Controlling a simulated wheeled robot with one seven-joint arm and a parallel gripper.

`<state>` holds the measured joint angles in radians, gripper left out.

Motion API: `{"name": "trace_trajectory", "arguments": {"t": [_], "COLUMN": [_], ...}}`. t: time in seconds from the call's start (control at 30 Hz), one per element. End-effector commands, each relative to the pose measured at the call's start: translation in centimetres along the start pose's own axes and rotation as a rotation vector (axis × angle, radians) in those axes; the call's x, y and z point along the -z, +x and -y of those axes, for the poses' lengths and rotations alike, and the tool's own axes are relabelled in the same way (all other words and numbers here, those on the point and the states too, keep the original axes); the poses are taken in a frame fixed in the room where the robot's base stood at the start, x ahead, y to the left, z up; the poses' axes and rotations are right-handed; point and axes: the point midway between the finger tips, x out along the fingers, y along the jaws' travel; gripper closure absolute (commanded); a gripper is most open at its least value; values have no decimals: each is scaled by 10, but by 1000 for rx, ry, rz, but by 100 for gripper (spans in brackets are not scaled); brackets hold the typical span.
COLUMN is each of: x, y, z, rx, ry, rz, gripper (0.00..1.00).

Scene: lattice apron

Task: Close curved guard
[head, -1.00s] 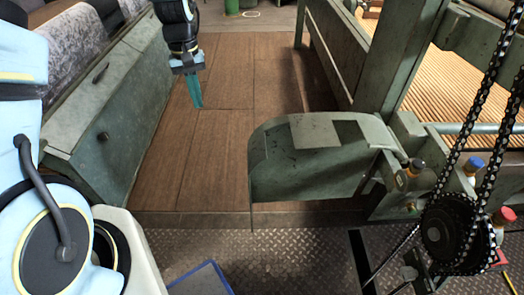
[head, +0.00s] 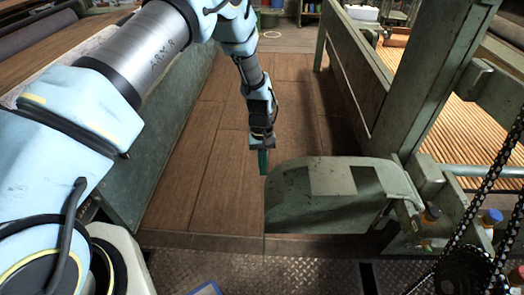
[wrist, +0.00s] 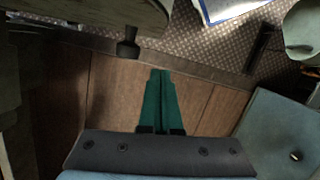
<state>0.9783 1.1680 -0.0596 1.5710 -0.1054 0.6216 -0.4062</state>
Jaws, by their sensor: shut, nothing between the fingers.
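The curved guard (head: 345,215) is a worn grey-green metal cover with lighter and darker patches on top. It stands out from the machine frame on the right, over the wooden walkway, its rounded free end to the left. My gripper (head: 263,162) has green fingers that point down and are shut and empty. It is just beyond the guard's far left corner; I cannot tell whether they touch. In the wrist view the closed fingers (wrist: 160,98) hang over the brown boards. A rounded grey-green edge with a dark knob (wrist: 128,46) at upper left there is probably the guard.
The green machine frame (head: 428,90) and a black chain (head: 490,170) stand on the right. A bench-like green cabinet (head: 150,160) lines the left. The wooden walkway (head: 210,150) between them is clear. A blue-edged board (head: 207,289) lies on the patterned metal floor.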

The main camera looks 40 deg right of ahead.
Motion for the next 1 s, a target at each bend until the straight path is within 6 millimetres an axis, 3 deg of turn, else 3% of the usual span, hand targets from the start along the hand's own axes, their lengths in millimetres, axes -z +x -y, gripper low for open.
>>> {"name": "trace_trajectory", "arguments": {"t": [0.03, 0.3, 0.83, 1.0], "x": [-2, -34, -41, -55], "y": [8, 14, 18, 22], "z": [1, 0, -1, -8], "rx": [2, 1, -1, -5], "ry": [0, -1, -2, -20], "rz": [4, 1, 0, 2], "gripper": [100, 100, 100, 100]}}
